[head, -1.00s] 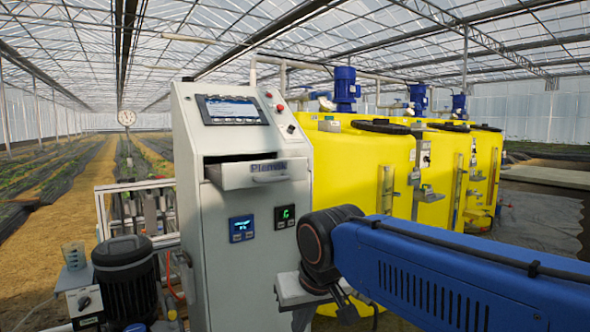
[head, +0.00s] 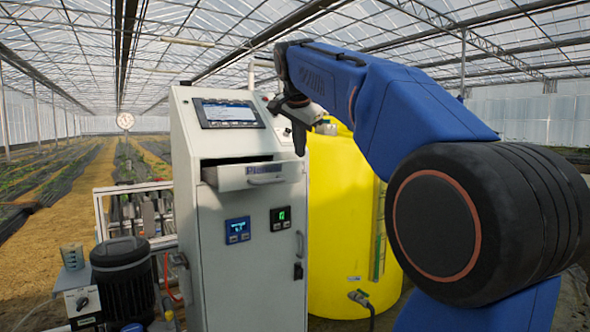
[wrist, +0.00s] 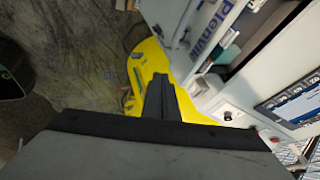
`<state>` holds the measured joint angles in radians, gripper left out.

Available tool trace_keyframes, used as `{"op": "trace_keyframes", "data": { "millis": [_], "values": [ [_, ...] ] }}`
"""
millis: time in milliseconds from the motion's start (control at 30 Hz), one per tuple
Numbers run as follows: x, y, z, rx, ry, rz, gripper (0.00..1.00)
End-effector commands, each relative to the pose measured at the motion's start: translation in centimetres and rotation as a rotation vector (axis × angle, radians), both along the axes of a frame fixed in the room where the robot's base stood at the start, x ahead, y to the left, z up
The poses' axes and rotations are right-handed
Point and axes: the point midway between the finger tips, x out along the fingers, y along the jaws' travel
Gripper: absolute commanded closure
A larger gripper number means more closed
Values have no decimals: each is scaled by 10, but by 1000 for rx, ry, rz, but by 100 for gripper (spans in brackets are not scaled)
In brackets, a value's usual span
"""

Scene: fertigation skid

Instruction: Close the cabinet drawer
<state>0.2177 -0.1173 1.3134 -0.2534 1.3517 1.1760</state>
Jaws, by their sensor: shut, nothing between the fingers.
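The grey control cabinet (head: 225,280) stands in the middle of the head view. Its drawer (head: 258,175) is pulled out below the screen, with a bar handle (head: 266,181) on its front. My gripper (head: 300,145) points down beside the upper right of the cabinet, near the drawer's right end in the picture. Its shut fingers also show in the wrist view (wrist: 161,85). I cannot tell the exact gap to the drawer.
A screen (head: 229,113) sits above the drawer. A yellow tank (head: 340,230) stands right of the cabinet, partly hidden by my arm. A black motor (head: 124,280) and a beaker (head: 72,256) are at lower left. Open rows lie at far left.

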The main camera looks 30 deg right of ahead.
Motion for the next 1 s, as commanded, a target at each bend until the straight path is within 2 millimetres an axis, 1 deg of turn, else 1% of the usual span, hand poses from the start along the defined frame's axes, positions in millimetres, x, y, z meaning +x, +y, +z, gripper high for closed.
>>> {"op": "trace_keyframes", "data": {
  "millis": [100, 233, 733, 800, 1000],
  "values": [
    [4, -4, -1, 3, -5, -13, 100],
    [10, -8, -12, 4, -3, -13, 100],
    [51, -39, -81, 4, -1, -11, 100],
    [64, -37, -79, 3, -3, -8, 100],
    [83, -36, -77, 2, -4, -9, 100]
  ]
}}
